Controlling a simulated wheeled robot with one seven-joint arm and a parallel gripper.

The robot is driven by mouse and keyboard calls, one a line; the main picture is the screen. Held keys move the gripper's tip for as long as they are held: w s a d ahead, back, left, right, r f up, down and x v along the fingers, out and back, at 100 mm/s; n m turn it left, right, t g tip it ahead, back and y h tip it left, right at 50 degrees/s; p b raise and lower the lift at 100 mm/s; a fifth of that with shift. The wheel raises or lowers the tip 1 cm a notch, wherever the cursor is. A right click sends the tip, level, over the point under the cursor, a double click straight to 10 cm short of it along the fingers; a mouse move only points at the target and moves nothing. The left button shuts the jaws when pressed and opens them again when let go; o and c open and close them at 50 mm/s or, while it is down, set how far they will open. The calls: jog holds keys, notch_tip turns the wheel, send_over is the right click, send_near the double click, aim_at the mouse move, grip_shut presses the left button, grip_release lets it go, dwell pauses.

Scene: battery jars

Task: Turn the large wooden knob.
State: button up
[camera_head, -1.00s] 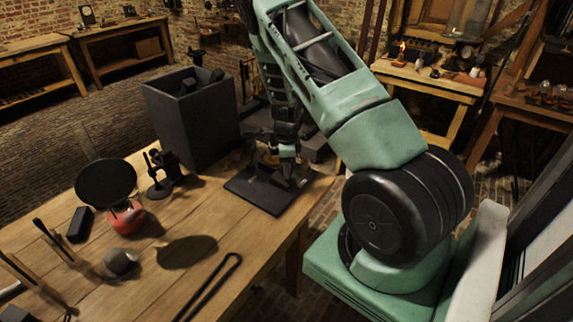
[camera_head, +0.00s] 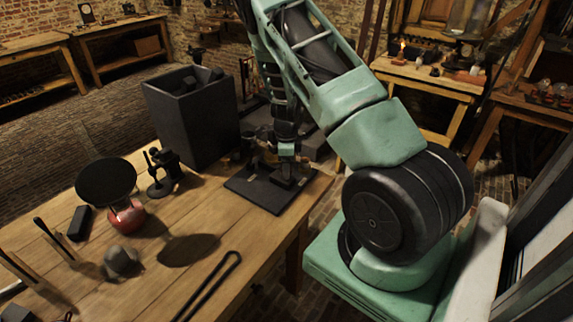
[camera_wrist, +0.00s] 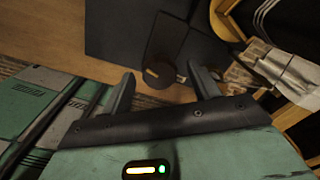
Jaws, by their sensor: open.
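A dark flat plate (camera_head: 262,198) lies on the near wooden table's far right corner, with a small dark fixture on it. My gripper (camera_head: 286,172) is right above this plate, pointing down. In the wrist view, the plate (camera_wrist: 112,28) is ahead of my gripper (camera_wrist: 161,76). A dark brown rounded piece (camera_wrist: 160,66), probably the wooden knob, shows between and just beyond the two fingers. The fingers are apart, with nothing clearly held. I cannot tell whether they touch the piece. In the head view, my gripper mostly hides it.
A tall dark bin (camera_head: 190,125) stands left of the plate. A small black stand (camera_head: 165,172), a red jar (camera_head: 127,217) under a black disc (camera_head: 106,182), and a grey lump (camera_head: 121,261) are farther left. A black looped rod (camera_head: 212,286) lies near the table's front edge.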

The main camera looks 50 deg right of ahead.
notch_tip(320, 180, up, 17)
jog(key=b, duration=0.1)
jog(key=shift+r, duration=0.2)
dwell(0.3)
dwell(0.4)
jog(key=s+a+r+n+y, duration=0.1)
jog(key=s+a+r+n, duration=0.1)
jog(key=a+n, duration=1.05)
jog(key=s+a+r+n+y, duration=0.1)
jog(key=s+a+r+n, duration=0.35)
jog(key=a, duration=1.45)
jog(key=s+a+n+h, duration=0.1)
jog(key=s+a+n, duration=1.1)
jog(key=s+n, duration=0.4)
jog(key=n, duration=0.3)
jog(key=shift+s+a, duration=0.15)
